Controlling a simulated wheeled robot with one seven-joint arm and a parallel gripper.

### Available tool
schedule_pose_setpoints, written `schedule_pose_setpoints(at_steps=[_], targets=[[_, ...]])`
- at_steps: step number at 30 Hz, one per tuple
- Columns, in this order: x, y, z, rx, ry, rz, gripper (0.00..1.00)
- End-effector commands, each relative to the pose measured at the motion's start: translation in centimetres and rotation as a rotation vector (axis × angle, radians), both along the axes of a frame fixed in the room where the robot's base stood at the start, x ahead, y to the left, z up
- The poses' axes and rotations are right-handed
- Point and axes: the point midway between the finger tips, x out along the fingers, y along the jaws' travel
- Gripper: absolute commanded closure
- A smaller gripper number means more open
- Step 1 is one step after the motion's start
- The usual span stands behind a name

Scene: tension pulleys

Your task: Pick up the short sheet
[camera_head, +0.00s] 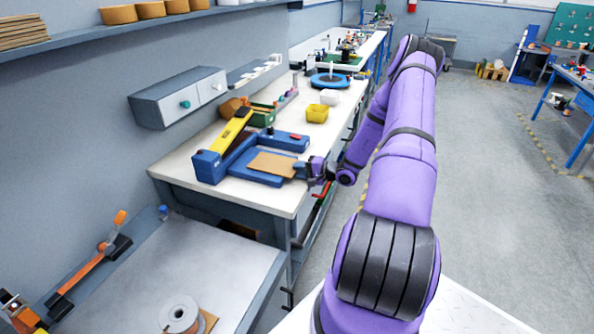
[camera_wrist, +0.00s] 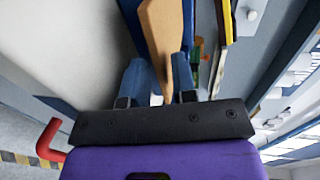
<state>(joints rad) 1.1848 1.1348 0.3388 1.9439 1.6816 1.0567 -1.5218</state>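The short sheet (camera_head: 272,163) is a tan rectangular piece on the blue base of the yellow-armed bench device (camera_head: 237,160). In the wrist view the sheet (camera_wrist: 165,32) shows nearly edge-on, with its near end reaching in between my fingers. My gripper (camera_head: 305,169) is at the sheet's right end, over the workbench's front edge. In the wrist view my gripper (camera_wrist: 160,80) has its two blue-grey fingers apart, one on each side of the sheet, with space showing between. Contact with the sheet cannot be made out.
The white workbench (camera_head: 190,160) also bears a yellow bin (camera_head: 317,113), a green bin (camera_head: 262,116) and a blue round turntable (camera_head: 329,81). A grey wall cabinet (camera_head: 180,97) hangs above. A lower grey table (camera_head: 195,265) with a spool (camera_head: 179,314) stands in front.

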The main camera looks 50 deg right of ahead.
Motion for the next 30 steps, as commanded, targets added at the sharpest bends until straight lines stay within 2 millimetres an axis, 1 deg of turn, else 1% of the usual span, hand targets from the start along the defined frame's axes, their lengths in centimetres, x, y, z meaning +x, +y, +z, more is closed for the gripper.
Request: schedule_pose_setpoints(at_steps=[3,4,10,18,20,25,30], targets=[[0.0,0.0,0.0,0.0,0.0,0.0,0.74],[0.0,0.0,0.0,0.0,0.0,0.0,0.77],[0.0,0.0,0.0,0.0,0.0,0.0,1.0],[-0.1,0.0,0.1,0.0,0.001,0.0,1.0],[0.0,-0.1,0.5,-0.001,0.001,0.0,1.0],[-0.1,0.0,2.3,-0.001,0.001,0.0,1.0],[-0.1,0.0,2.5,0.0,0.001,0.0,1.0]])
